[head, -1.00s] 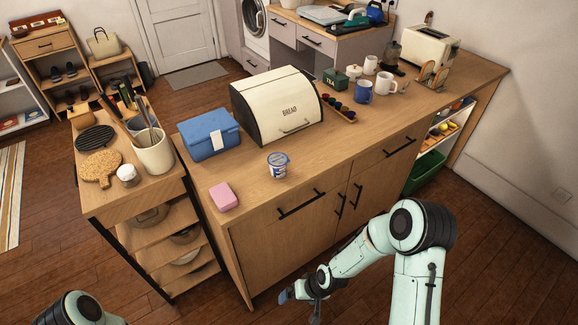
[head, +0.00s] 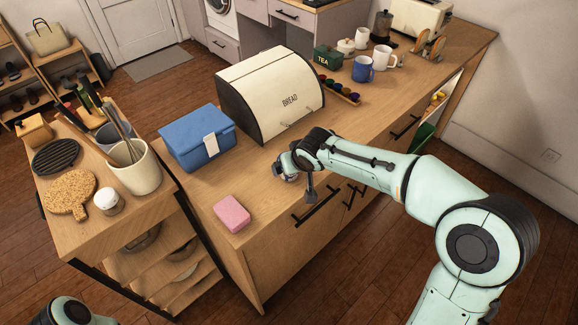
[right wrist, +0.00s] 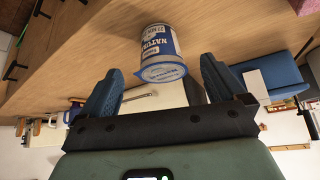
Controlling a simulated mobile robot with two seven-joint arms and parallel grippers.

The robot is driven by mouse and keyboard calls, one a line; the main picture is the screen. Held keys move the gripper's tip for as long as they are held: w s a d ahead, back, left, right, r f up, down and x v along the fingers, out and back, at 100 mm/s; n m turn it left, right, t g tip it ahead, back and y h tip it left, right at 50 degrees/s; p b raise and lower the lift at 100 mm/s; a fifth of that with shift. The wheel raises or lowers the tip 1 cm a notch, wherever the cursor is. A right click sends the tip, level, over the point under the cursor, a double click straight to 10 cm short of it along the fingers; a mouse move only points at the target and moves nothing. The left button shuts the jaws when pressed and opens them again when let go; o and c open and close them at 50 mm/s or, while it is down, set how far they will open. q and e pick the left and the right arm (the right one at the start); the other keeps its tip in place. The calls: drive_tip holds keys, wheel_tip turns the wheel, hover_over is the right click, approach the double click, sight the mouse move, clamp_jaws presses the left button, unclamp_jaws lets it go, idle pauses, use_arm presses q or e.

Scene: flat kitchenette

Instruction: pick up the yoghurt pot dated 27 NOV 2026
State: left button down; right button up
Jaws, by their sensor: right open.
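A white and blue yoghurt pot (right wrist: 160,45) with a blue-edged lid shows upside down in the right wrist view, on the wooden counter. My right gripper (right wrist: 160,68) is open, with one dark blue finger to each side of the pot and a gap on both sides. In the head view my right gripper (head: 288,166) is over the counter's front part, in front of the bread bin, and mostly hides the pot. My left gripper is out of view.
The cream bread bin (head: 270,95) stands behind, a blue box (head: 197,138) to the left, and a pink block (head: 232,213) near the front edge. Mugs (head: 363,69), a tea tin (head: 325,58) and a toaster (head: 420,20) stand farther right. The counter (head: 205,195) between box and block is bare.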

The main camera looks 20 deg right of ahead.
drive_tip(key=x, duration=0.7)
drive_tip(key=shift+w+r, duration=0.15)
drive_tip(key=shift+w, duration=0.15)
drive_tip(key=shift+s, duration=0.1)
drive_tip(key=c, duration=1.1)
drive_tip(key=shift+o, duration=0.2)
drive_tip(key=shift+r, duration=0.1)
